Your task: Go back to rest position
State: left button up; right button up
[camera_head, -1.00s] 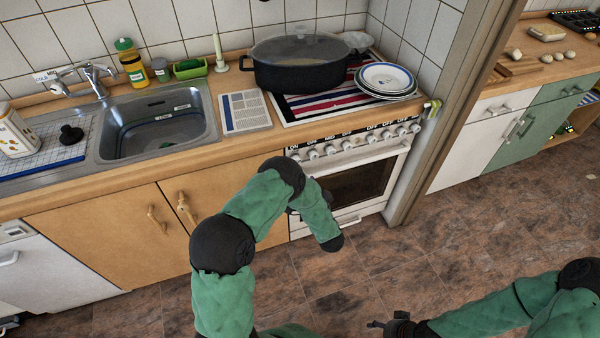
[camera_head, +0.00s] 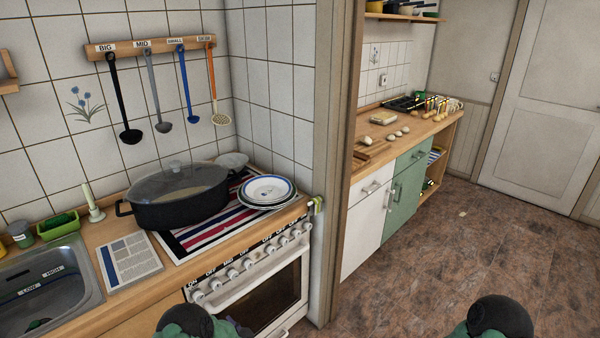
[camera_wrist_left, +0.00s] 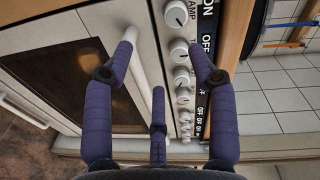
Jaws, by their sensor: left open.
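My left gripper (camera_wrist_left: 160,65) is open in the left wrist view, its purple fingers spread and nothing held between them. It is in front of the white oven (camera_head: 262,290), near the knobs and the white oven handle (camera_wrist_left: 148,62). I cannot tell whether a finger touches the handle. In the head view a green and black part of my left arm shows at the bottom, before the oven; its fingers are not clear there. Only a black and green part of my right arm shows at the bottom right; the right gripper is out of view.
A black pot (camera_head: 178,205) with a lid and stacked plates (camera_head: 268,190) stand on the stove. A sink (camera_head: 50,285) is at the left. A wooden post (camera_head: 335,160) stands right of the oven. Brown floor (camera_head: 410,280) is open at the right.

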pick_arm(q)
jog(key=s+d+f+n+g+h, duration=0.35)
jog(key=s+d+f+h, duration=0.25)
jog(key=d+f+h, duration=0.6)
jog(key=s+d+f+n+g+h, duration=0.1)
jog(key=s+d+n+g+h, duration=0.1)
jog(key=s, duration=0.8)
jog(key=s+d+f+n+g+h, duration=0.1)
jog(key=s+d+g, duration=0.4)
jog(key=s, duration=0.5)
jog(key=shift+s+d+n+g+h, duration=0.3)
jog(key=shift+n+g+h, duration=0.15)
jog(key=shift+h, duration=0.35)
dwell(0.9)
